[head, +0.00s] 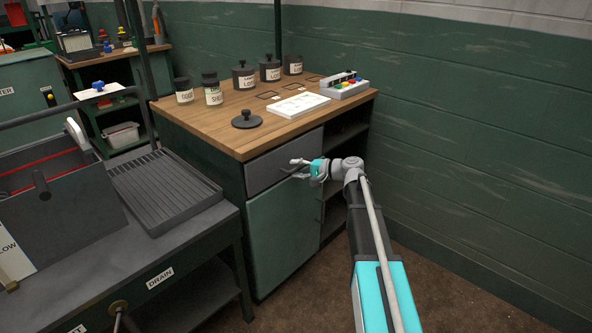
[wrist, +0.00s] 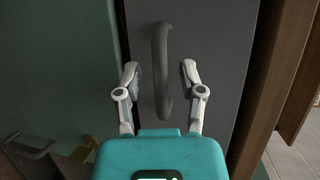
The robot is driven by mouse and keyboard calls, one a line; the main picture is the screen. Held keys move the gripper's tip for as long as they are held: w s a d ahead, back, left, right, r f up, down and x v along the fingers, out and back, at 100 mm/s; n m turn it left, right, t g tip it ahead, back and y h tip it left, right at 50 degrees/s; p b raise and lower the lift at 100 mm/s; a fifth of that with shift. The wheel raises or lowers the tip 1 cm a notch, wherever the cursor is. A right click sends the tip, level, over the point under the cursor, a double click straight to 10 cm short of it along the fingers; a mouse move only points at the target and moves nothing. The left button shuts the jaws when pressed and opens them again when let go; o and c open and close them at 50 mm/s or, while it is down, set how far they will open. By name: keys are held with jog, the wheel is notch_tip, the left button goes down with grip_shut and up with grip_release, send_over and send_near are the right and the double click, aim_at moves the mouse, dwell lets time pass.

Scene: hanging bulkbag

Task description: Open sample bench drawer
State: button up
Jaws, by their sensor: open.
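The sample bench (head: 225,125) has a wooden top and a dark green body. Its grey drawer (head: 270,165) sits just under the top and looks shut; the drawer front also fills the middle of the wrist view (wrist: 215,40). The dark drawer handle (wrist: 161,60) is a curved bar that runs up and down in the wrist view. My gripper (head: 295,168) is in front of the drawer. In the wrist view my gripper (wrist: 160,75) is open, with one finger on each side of the handle. I cannot tell whether either finger touches it.
A green cupboard door (head: 285,225) is below the drawer, with open shelves (head: 345,140) to the right. Lidded jars (head: 243,76), a black lid (head: 247,119), a white tray (head: 298,104) and a button box (head: 345,85) stand on top. A drain table (head: 165,190) is at left.

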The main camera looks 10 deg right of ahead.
grip_shut()
jog(key=shift+a, duration=0.2)
jog(key=shift+s+d, duration=0.1)
jog(key=shift+s, duration=0.05)
